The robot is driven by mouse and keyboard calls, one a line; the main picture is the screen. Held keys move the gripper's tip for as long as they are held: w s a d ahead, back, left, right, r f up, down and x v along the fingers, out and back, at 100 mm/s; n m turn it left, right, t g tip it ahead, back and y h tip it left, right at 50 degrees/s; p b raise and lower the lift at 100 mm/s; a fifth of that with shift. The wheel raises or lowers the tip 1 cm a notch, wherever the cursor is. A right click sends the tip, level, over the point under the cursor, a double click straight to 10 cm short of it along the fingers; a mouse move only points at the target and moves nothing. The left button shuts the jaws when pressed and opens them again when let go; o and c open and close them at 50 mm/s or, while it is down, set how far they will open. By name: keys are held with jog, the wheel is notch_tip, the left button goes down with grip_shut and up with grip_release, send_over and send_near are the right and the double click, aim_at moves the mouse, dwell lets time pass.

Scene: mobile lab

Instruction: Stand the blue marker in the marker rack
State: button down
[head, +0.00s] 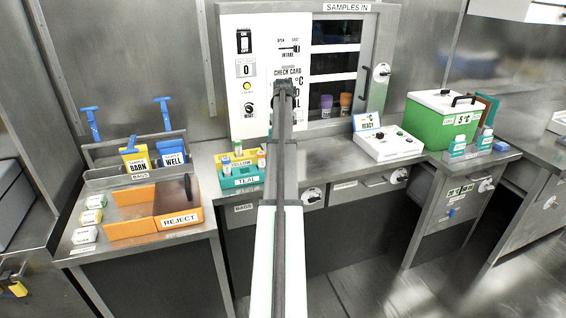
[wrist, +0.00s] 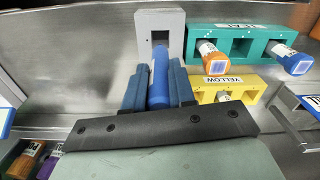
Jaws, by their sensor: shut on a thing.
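The blue marker (wrist: 159,72) is held between the fingers of my gripper (wrist: 157,88) in the wrist view. Its far end points at a light grey block with a dark square opening (wrist: 172,20), which looks like the marker rack. The marker's end overlaps the block's near edge in the picture; I cannot tell whether it touches or enters the opening. In the head view my arm hides the gripper, the marker and the grey block.
A yellow rack (wrist: 252,85) is close by; both also show in the head view. An orange reject tray (head: 130,227) stands left, a white device (head: 390,146) right.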

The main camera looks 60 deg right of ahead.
jog(key=shift+f, duration=4)
jog(key=shift+f, duration=0.15)
jog(key=c, duration=0.9)
grip_release()
jog(key=shift+c, duration=0.2)
notch_tip(320, 180, up, 12)
jog(key=shift+r, duration=0.2)
